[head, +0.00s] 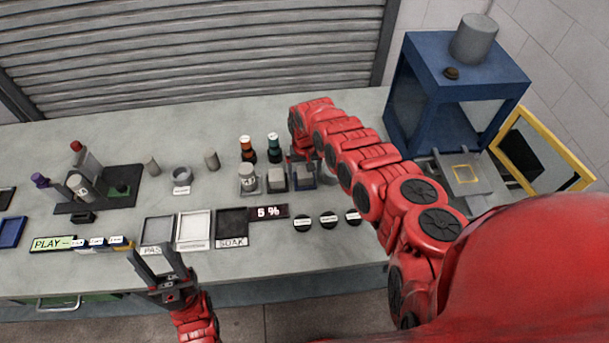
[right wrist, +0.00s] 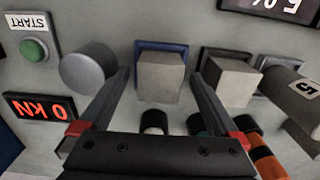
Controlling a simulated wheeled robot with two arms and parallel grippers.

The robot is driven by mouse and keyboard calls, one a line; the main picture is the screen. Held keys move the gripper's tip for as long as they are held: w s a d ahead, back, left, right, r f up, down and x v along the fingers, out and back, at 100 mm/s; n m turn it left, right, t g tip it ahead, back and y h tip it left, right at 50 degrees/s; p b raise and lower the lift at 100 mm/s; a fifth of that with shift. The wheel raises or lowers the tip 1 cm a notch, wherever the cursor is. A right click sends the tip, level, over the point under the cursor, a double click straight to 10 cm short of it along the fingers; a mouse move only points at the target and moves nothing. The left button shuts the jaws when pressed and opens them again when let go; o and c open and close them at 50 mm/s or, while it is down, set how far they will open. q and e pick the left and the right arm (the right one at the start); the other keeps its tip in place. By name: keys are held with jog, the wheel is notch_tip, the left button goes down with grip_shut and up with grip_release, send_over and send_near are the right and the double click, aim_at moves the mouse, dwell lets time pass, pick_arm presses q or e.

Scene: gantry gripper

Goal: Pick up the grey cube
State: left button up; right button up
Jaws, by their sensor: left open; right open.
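A grey cube (right wrist: 160,75) sits on a blue-edged pad in the right wrist view. A second grey cube (right wrist: 232,82) sits on a dark pad to its right; it shows in the head view too (head: 277,176). My right gripper (right wrist: 161,74) is open, with its fingertips either side of the cube on the blue pad; I cannot tell whether they touch it. In the head view my right gripper (head: 302,161) is over this cube and partly hides it. My left gripper (head: 154,250) is open and empty near the table's front edge.
A grey cylinder (right wrist: 88,68) stands close beside the right gripper's finger. Dark bottles with orange (head: 246,147) and teal (head: 273,147) tops stand behind the cubes. Several trays (head: 194,230) lie in front. A blue press frame (head: 460,70) stands at the right.

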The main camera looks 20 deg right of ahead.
jog(key=shift+f, duration=0.3)
grip_shut()
dwell(0.4)
